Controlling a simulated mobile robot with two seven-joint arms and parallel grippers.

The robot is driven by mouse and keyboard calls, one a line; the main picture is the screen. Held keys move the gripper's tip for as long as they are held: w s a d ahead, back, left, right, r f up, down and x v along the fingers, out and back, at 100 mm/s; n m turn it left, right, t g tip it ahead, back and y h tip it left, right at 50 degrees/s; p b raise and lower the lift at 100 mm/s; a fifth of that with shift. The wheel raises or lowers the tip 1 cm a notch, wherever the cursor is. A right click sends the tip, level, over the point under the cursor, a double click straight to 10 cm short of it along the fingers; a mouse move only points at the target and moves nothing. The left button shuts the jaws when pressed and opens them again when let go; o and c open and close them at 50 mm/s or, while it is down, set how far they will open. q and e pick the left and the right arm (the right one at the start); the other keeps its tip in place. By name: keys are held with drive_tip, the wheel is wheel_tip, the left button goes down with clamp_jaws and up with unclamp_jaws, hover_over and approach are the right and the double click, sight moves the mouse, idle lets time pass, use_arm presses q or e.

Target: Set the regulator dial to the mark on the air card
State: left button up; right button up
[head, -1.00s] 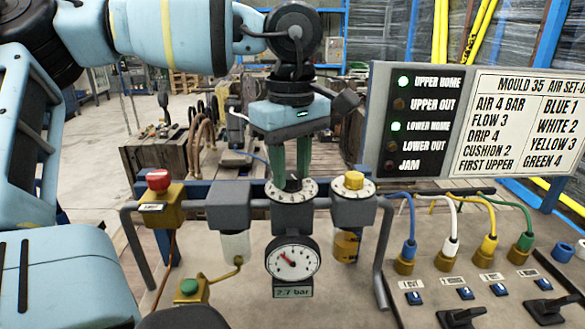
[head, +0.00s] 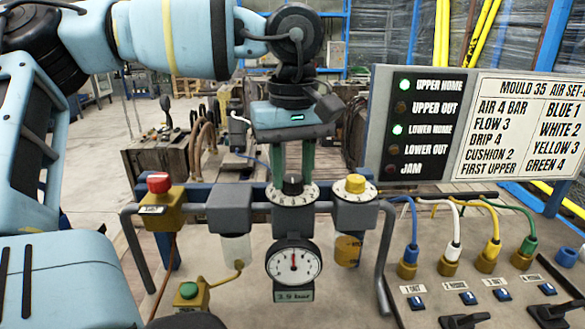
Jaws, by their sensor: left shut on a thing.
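The regulator dial (head: 293,186) is a black knob on a white numbered ring, on top of the middle grey block. My left gripper (head: 293,172) points down from above, its green fingers shut on the knob. The round gauge (head: 293,262) below has its red needle near upright, and its small display (head: 293,296) reads about 3.9 bar. The air card (head: 522,128) at the right reads "AIR 4 BAR", "FLOW 3", "DRIP 4" and "CUSHION 2". My right gripper is not in view.
A yellow knob (head: 355,184) stands close right of the dial. A red button (head: 159,182) is at the left, a green button (head: 188,290) below it. Blue, white, yellow and green hoses (head: 488,240) rise at the right. The lamp panel (head: 416,125) lights UPPER HOME and LOWER HOME.

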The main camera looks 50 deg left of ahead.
sight(293, 178)
use_arm(q)
drive_tip(key=o, duration=1)
drive_tip(key=shift+r, duration=3.95)
drive_tip(key=shift+f, duration=0.1)
